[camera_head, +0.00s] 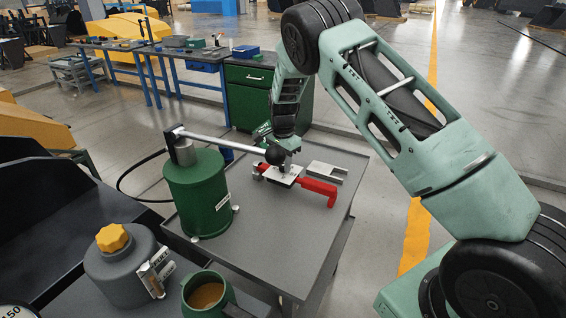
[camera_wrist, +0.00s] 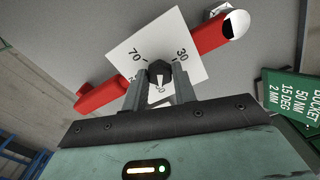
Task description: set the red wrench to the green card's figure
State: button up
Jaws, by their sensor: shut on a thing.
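The red wrench (camera_head: 318,187) lies on the grey table top, with a white square dial plate (camera_head: 270,171) at its middle. My gripper (camera_wrist: 160,82) is shut on the dark knob (camera_wrist: 159,70) at the plate's centre. The green card (camera_wrist: 290,97) reads BUCKET, 50 NM, 15 DEG, 2 MM. My gripper (camera_head: 287,168) also shows from above.
A green pump-like cylinder (camera_head: 197,195) stands left of the wrench; its long lever (camera_head: 225,143) ends in a black ball (camera_head: 275,155) close beside my gripper. A grey metal channel (camera_head: 327,170) lies behind the wrench. A grey can (camera_head: 125,270) and green mug (camera_head: 207,292) stand in front.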

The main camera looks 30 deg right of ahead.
jog(key=o, duration=1)
jog(key=shift+r, duration=0.1)
notch_tip(320, 180, up, 17)
jog(key=b, duration=0.3)
jog(key=shift+r, duration=0.15)
